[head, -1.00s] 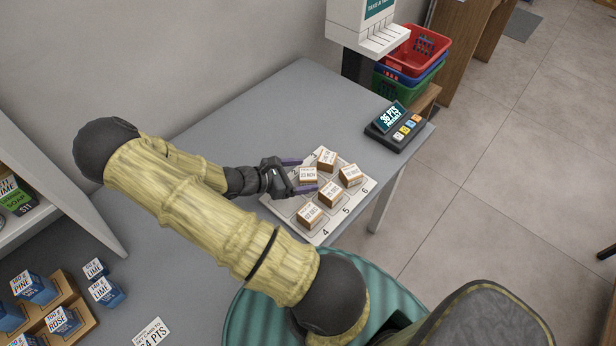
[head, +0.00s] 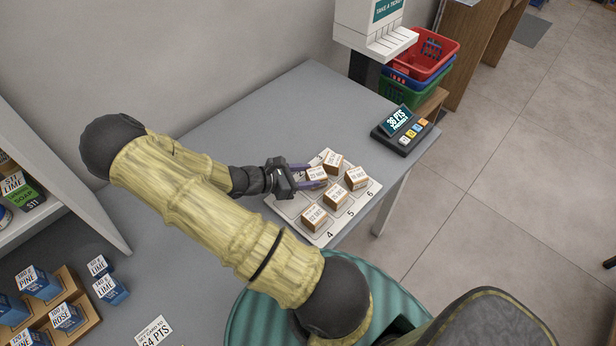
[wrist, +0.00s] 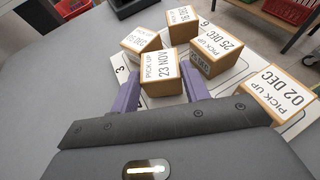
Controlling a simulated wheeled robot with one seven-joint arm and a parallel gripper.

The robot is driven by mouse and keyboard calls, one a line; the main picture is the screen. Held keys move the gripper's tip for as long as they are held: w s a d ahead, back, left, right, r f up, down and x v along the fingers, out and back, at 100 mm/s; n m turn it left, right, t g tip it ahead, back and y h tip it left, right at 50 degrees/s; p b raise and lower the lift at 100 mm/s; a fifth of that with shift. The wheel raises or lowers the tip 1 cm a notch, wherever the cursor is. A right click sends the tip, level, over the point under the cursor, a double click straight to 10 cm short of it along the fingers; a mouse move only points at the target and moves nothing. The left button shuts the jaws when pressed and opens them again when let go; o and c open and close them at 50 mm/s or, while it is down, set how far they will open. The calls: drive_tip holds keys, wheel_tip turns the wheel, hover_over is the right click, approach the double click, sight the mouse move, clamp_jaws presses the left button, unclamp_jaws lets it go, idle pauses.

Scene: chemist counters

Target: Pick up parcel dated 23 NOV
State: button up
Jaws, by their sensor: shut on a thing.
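The parcel dated 23 NOV (wrist: 160,75) is a small brown box with a white label. In the wrist view it sits between the purple fingers of my gripper (wrist: 160,92), which is shut on it. In the head view my gripper (head: 307,177) holds this parcel (head: 317,177) over the numbered white board (head: 292,210). I cannot tell whether it is clear of the board. Close around it are other parcels: one dated 02 DEC (wrist: 278,95), one dated 25 DEC (wrist: 216,50), and two more (wrist: 141,40) (wrist: 183,24) with labels hard to read.
A points terminal (head: 402,130) stands on the grey counter (head: 270,115) behind the board. A ticket dispenser (head: 372,30) and stacked baskets (head: 420,70) are beyond. Blue boxes (head: 110,288) stand at the lower left. The counter left of the terminal is clear.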

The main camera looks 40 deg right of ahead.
wheel_tip(320, 180, up, 10)
drive_tip(key=shift+f, duration=0.2)
drive_tip(key=shift+a+f, duration=0.1)
idle(0.7)
